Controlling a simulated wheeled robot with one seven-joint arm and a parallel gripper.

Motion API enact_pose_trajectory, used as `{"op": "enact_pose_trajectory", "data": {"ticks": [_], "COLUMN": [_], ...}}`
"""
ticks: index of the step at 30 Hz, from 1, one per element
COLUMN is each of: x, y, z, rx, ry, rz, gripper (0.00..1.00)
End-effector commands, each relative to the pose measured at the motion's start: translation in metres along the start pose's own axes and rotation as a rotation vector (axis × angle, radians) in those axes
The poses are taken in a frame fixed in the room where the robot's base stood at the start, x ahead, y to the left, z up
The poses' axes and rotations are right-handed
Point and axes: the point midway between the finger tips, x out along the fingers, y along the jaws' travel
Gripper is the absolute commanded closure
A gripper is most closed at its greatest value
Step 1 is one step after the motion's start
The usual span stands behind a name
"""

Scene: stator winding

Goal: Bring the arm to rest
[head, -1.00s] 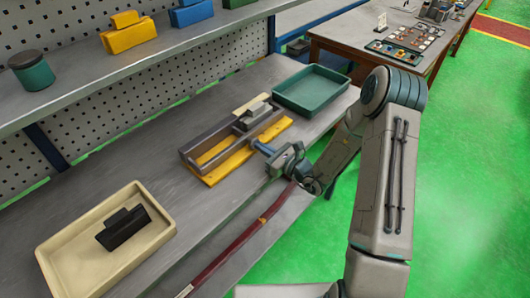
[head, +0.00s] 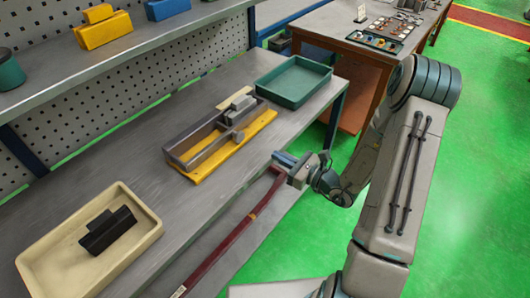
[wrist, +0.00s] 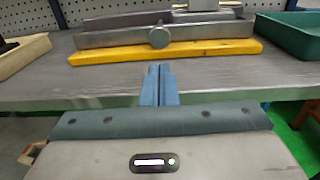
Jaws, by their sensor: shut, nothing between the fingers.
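My gripper (head: 284,158) is shut and empty, just off the front edge of the grey workbench (head: 120,178). In the wrist view its two blue fingers (wrist: 160,70) lie together and point toward the bench. Behind them stands a grey metal fixture (head: 205,139) on a yellow base (head: 230,148); the fixture also shows in the wrist view (wrist: 110,38). The gripper is apart from the fixture. My arm reaches in from the right side, over the green floor.
A green tray (head: 294,101) stands at the bench's far right. A cream tray (head: 38,269) with a black block (head: 106,231) is at the near left. A dark red strip (head: 232,236) runs along the front edge. A shelf (head: 100,60) overhangs the back. Green floor (head: 480,200) is free at right.

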Motion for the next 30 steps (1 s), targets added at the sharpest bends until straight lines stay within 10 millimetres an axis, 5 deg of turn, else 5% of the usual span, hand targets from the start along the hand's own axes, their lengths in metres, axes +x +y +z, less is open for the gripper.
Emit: {"op": "enact_pose_trajectory", "data": {"ticks": [6, 23, 30], "x": [-0.017, -0.017, -0.011], "y": [0.001, 0.002, 0.038], "z": [0.0, 0.001, 0.032], "rx": [0.0, -0.002, -0.137], "ry": [0.001, 0.001, 0.031], "rz": [0.002, 0.008, 0.21], "gripper": [1.0, 1.0, 1.0]}}
